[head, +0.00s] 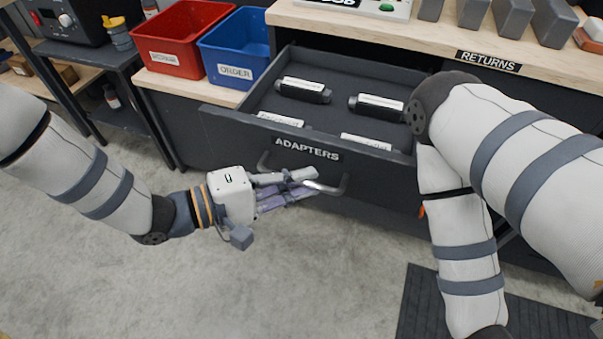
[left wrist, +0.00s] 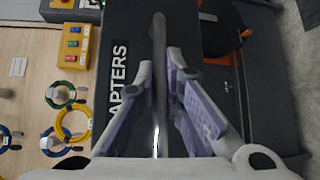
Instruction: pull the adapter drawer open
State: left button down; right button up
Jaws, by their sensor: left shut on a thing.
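The adapter drawer (head: 380,172) is a dark grey drawer labelled ADAPTERS, pulled out from under the wooden counter. My left gripper (head: 308,183) is at the drawer's front, shut on the bar handle (head: 343,186). In the left wrist view the handle (left wrist: 159,50) runs between the two fingers (left wrist: 160,95). My right arm comes down at the right of the head view; its gripper is out of frame.
A red bin (head: 165,62) and a blue ORDER bin (head: 240,72) stand on the counter left of the drawer. A RETURNS label (head: 489,61) is on the counter edge. A dark mat (head: 530,318) lies at lower right. The floor before the drawer is clear.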

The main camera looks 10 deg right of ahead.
pick_arm(q)
jog(key=shift+s+a, duration=0.1)
jog(key=shift+s, duration=0.1)
jog(key=c, duration=1.7)
grip_release()
jog(key=v, duration=1.2)
jog(key=shift+s+r, duration=0.1)
